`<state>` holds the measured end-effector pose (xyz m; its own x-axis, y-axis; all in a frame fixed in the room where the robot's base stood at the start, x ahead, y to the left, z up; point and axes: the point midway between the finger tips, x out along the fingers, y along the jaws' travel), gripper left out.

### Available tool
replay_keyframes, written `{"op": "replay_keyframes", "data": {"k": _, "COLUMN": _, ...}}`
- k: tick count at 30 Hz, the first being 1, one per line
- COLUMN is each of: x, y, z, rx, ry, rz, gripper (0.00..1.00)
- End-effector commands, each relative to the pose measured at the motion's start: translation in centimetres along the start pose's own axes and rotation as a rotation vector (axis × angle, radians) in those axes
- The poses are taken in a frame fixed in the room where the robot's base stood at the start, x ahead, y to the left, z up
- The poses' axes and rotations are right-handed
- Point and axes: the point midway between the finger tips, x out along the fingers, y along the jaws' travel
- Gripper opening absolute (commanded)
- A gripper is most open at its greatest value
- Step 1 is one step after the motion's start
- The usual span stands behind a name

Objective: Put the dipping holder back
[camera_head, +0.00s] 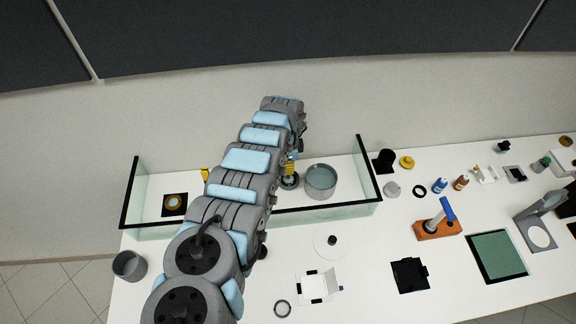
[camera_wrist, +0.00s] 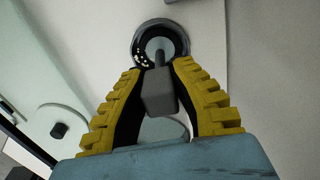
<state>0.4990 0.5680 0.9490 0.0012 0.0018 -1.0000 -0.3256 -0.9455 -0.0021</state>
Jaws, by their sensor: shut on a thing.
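The dipping holder (camera_wrist: 157,97) has a grey block handle and a thin stem that runs toward a round, dark-rimmed metal piece (camera_wrist: 160,43). My gripper (camera_wrist: 159,68) has yellow and black fingers on both sides of the handle and is shut on it. In the head view, my gripper (camera_head: 291,158) is mostly hidden behind my arm, over the glass-walled area. A dark round piece (camera_head: 289,181) shows just below it, left of a grey round pot (camera_head: 320,182). I cannot tell whether the stem and the round metal piece are joined or only lined up.
Glass panels with black edges (camera_head: 330,209) surround this area. A grey cup (camera_head: 129,265) stands outside the front left. An orange tool (camera_head: 437,229) and several small items occupy the right side of the table.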

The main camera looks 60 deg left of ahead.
Motion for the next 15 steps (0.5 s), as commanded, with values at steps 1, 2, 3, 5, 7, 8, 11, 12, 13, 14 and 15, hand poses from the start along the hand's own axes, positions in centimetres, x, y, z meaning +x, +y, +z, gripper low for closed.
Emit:
{"op": "replay_keyframes", "data": {"k": 1, "x": 0.24, "y": 0.02, "z": -0.04, "rx": 0.0, "ry": 0.0, "rz": 0.0, "gripper": 0.0}}
{"op": "replay_keyframes", "data": {"k": 2, "x": 0.32, "y": 0.02, "z": -0.04, "rx": 0.0, "ry": 0.0, "rz": 0.0, "gripper": 0.0}}
{"op": "replay_keyframes", "data": {"k": 3, "x": 0.34, "y": 0.01, "z": -0.03, "rx": 0.0, "ry": 0.0, "rz": 0.0, "gripper": 0.27}}
{"op": "replay_keyframes", "data": {"k": 5, "x": 0.26, "y": 0.01, "z": -0.01, "rx": 0.0, "ry": 0.0, "rz": 0.0, "gripper": 0.43}}
{"op": "replay_keyframes", "data": {"k": 7, "x": 0.26, "y": 0.01, "z": -0.01, "rx": 0.0, "ry": 0.0, "rz": 0.0, "gripper": 0.43}}
{"op": "replay_keyframes", "data": {"k": 8, "x": 0.27, "y": 0.02, "z": -0.01, "rx": 0.0, "ry": 0.0, "rz": 0.0, "gripper": 0.43}}
{"op": "replay_keyframes", "data": {"k": 11, "x": 0.27, "y": 0.02, "z": -0.01, "rx": 0.0, "ry": 0.0, "rz": 0.001, "gripper": 0.43}}
{"op": "replay_keyframes", "data": {"k": 12, "x": 0.26, "y": 0.02, "z": -0.01, "rx": 0.0, "ry": 0.0, "rz": 0.001, "gripper": 0.43}}
{"op": "replay_keyframes", "data": {"k": 13, "x": 0.25, "y": 0.02, "z": 0.0, "rx": 0.0, "ry": 0.0, "rz": 0.001, "gripper": 0.43}}
{"op": "replay_keyframes", "data": {"k": 14, "x": 0.2, "y": 0.02, "z": 0.0, "rx": 0.0, "ry": 0.0, "rz": 0.001, "gripper": 0.43}}
{"op": "replay_keyframes", "data": {"k": 15, "x": 0.06, "y": 0.01, "z": 0.02, "rx": 0.0, "ry": 0.0, "rz": 0.0, "gripper": 0.43}}
